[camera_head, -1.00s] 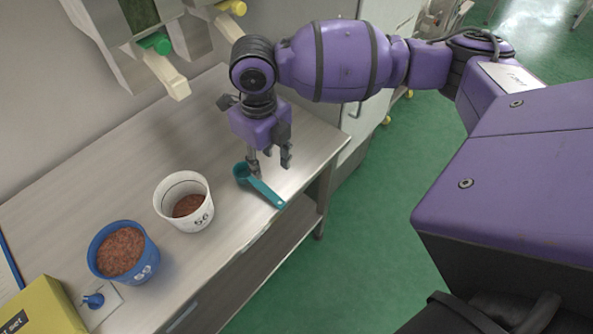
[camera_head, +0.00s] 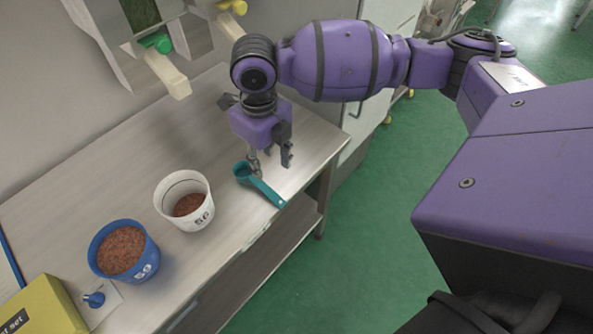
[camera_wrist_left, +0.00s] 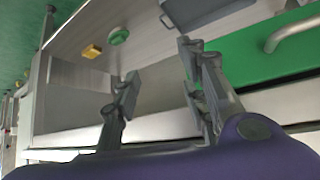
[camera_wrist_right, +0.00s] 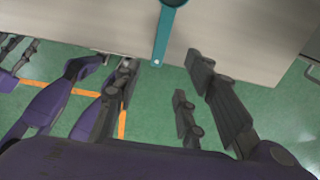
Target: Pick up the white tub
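The white tub (camera_head: 178,221) is marked 56 and stands upright on the metal table, with reddish-brown material low inside. It is in the head view, left of my right gripper and apart from it. My right gripper (camera_head: 270,158) is pointing down over the table beside the teal scoop (camera_head: 264,190). In the right wrist view its fingers (camera_wrist_right: 160,72) are apart with nothing between them, and the scoop handle (camera_wrist_right: 162,40) shows beyond. My left gripper (camera_wrist_left: 160,78) shows only in its wrist view, with fingers apart and empty. The tub is not visible in either wrist view.
A blue tub (camera_head: 148,270) full of reddish-brown material stands left of the white one. A yellow box (camera_head: 45,308) is at the lower left. Hoppers with a beige spout (camera_head: 172,76) hang above the table's back. The table (camera_head: 110,180) is clear behind the tubs.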

